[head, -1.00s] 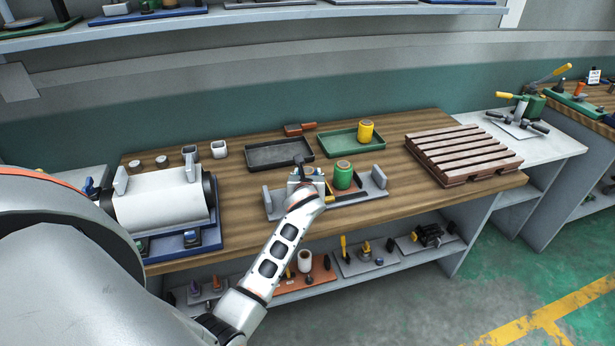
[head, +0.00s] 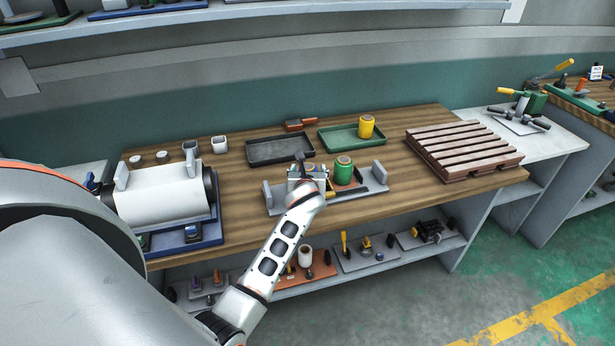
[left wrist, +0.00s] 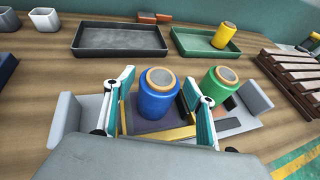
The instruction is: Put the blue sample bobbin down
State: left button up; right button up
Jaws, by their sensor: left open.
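The blue sample bobbin (left wrist: 159,100) stands upright on a grey holder with end walls (left wrist: 63,120), its ring-shaped top facing up in the left wrist view. My left gripper (left wrist: 158,82) is open, with one finger on each side of the bobbin. A gap shows beside at least the left finger; contact on the right is unclear. In the head view my left gripper (head: 307,174) is over the holder (head: 375,179) and largely hides the blue bobbin. A green bobbin (head: 344,172) stands on the same holder, just right of the gripper. My right gripper is out of view.
Behind are an empty black tray (head: 279,150) and a green tray (head: 341,138) with a yellow bobbin (head: 366,126). A slatted brown rack (head: 463,150) is at right, a white roller machine (head: 160,197) at left. A yellow bar (left wrist: 177,134) lies in front of the blue bobbin.

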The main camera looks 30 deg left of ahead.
pick_arm(q)
jog(key=p+v, duration=0.1)
jog(key=v, duration=1)
jog(key=shift+s, duration=0.1)
jog(key=s+f+n+g+h, duration=0.1)
jog(key=s+f+n+g, duration=0.15)
jog(key=s+n, duration=0.95)
jog(key=s+f+n+g+h, duration=0.15)
jog(key=s+f+n, duration=0.25)
jog(key=s+n, duration=0.8)
jog(key=d+f+n+t+h, duration=0.1)
jog(key=d+f+t+h, duration=0.2)
jog(key=d+f, duration=1.2)
jog(key=d+h, duration=0.1)
jog(key=h, duration=0.2)
jog(key=shift+s+n+h, duration=0.3)
jog(key=shift+s+h, duration=0.05)
jog(key=shift+s, duration=0.05)
